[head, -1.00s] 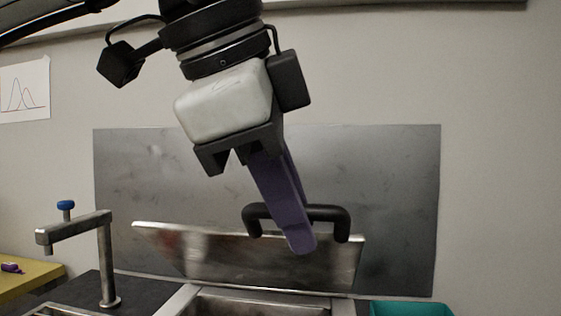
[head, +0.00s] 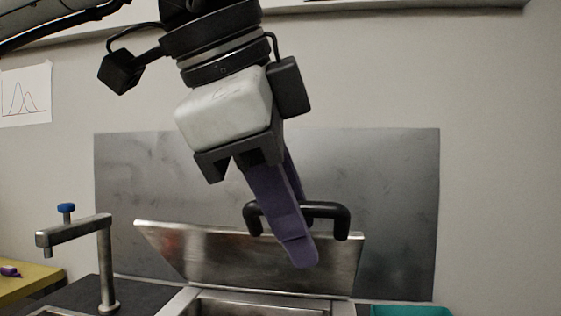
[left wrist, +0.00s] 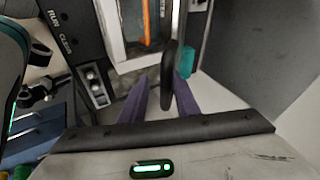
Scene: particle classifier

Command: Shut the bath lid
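The bath lid (head: 250,262) is a metal plate standing raised and tilted at the back of the sink-like bath (head: 255,304). A black handle (head: 327,208) is fixed near its upper edge. My left gripper (head: 303,262) points down at the lid, its purple fingers overlapping the handle and hiding its middle. In the left wrist view the gripper (left wrist: 160,85) has its two purple fingers apart, with the black handle (left wrist: 170,62) between them, nearer the right finger. A gap shows on the left side of the handle. My right gripper is not in view.
A metal tap with a blue knob (head: 66,208) stands left of the bath. A teal container (head: 410,310) is at the lower right. A metal panel (head: 370,180) covers the wall behind. A yellow surface (head: 30,283) is at the far left.

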